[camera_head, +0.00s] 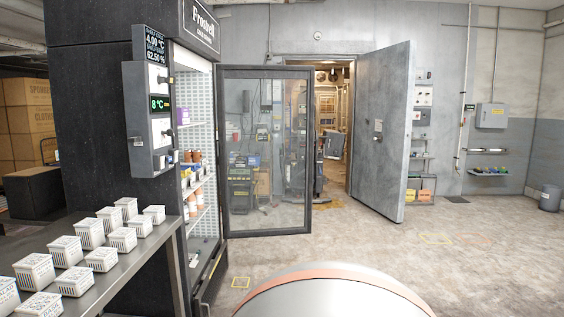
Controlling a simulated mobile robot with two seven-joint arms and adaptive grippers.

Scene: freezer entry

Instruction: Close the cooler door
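The cooler (110,90) is a tall dark cabinet at the left, with a "Frostell" sign on top and lit shelves inside. Its door (265,150) is a glass panel in a dark frame, standing wide open. The door extends to the right from the cabinet's far side, and the near opening is uncovered. Boxes and jars (195,170) sit on the shelves inside. Neither of my grippers shows in the head view.
A metal table (130,262) with several small white containers stands at the front left, close to the cooler. A heavy grey door (382,130) stands open at a back doorway. The floor (440,265) to the right is clear.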

